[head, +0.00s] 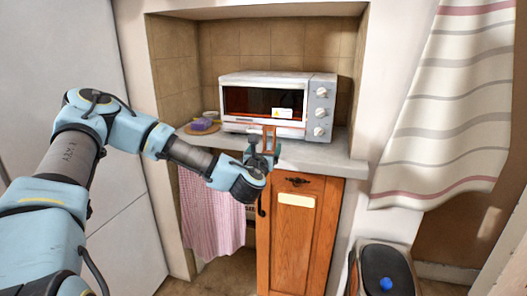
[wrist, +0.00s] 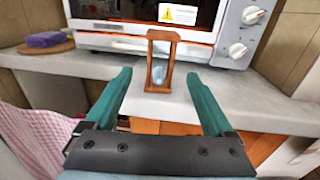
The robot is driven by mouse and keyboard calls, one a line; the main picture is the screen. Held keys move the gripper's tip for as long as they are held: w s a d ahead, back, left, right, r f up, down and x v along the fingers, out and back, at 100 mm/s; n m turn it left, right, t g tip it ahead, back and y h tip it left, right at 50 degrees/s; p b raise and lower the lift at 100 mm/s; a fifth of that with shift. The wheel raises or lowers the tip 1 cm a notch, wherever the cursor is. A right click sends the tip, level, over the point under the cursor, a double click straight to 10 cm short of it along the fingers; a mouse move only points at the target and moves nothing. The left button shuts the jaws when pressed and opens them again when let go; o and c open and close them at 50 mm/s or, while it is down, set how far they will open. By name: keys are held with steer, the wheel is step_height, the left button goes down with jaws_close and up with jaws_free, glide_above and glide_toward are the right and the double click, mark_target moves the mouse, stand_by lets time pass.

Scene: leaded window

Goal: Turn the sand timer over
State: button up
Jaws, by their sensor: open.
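The sand timer (wrist: 160,62) has a wooden frame with a glass inside and stands upright on the stone counter, in front of the toaster oven. Pale sand shows in the lower part of its glass. In the head view the timer (head: 269,140) is partly hidden behind my gripper (head: 262,156). In the wrist view my gripper (wrist: 161,92) is open, its two teal fingers apart and pointing toward the timer. The timer appears between the finger lines, just beyond the tips. Nothing is held.
The white toaster oven (head: 230,78) stands close behind the timer. A purple sponge (head: 202,124) lies on a round wooden board at the counter's left. A wooden cabinet door (head: 290,240) and a checked curtain (head: 210,212) are below. The counter (wrist: 245,100) right of the timer is clear.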

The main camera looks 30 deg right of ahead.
mark_target(269, 142)
steer(key=shift+b+x, duration=0.65)
steer(key=shift+x, duration=3.25)
steer(key=shift+c, duration=0.3)
jaws_close()
